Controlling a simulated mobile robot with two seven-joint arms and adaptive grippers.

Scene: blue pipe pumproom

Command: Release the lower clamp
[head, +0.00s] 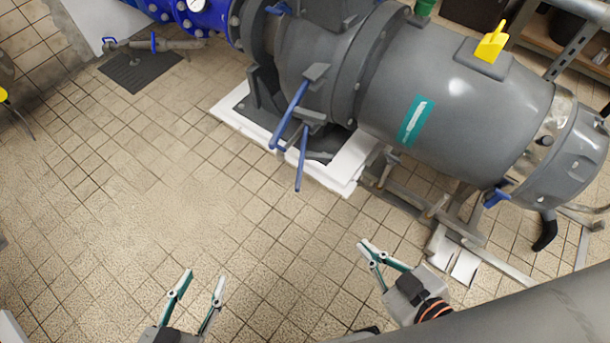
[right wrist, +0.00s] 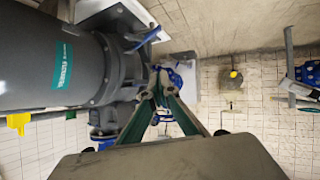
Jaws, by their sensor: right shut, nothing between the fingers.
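The grey pump (head: 440,90) lies on its side at the upper right. Two blue lever handles stick out from its left flange: a higher one (head: 290,113) and a lower one (head: 301,165) hanging toward the floor. I take the lower handle to be the lower clamp. One blue handle also shows in the right wrist view (right wrist: 145,38). My right gripper (head: 367,248) is shut and empty, below and right of the handles in the picture, apart from them. Its fingertips (right wrist: 160,76) meet in the right wrist view. My left gripper (head: 202,280) is open and empty over the floor, farther from the handles.
The pump stands on a white-edged plinth (head: 345,180), with a metal frame (head: 430,205) to its right. Another blue handle (head: 497,196) is at its right end. Blue pipework (head: 205,15) and a floor grate (head: 140,70) are at upper left. The tiled floor (head: 130,200) is clear.

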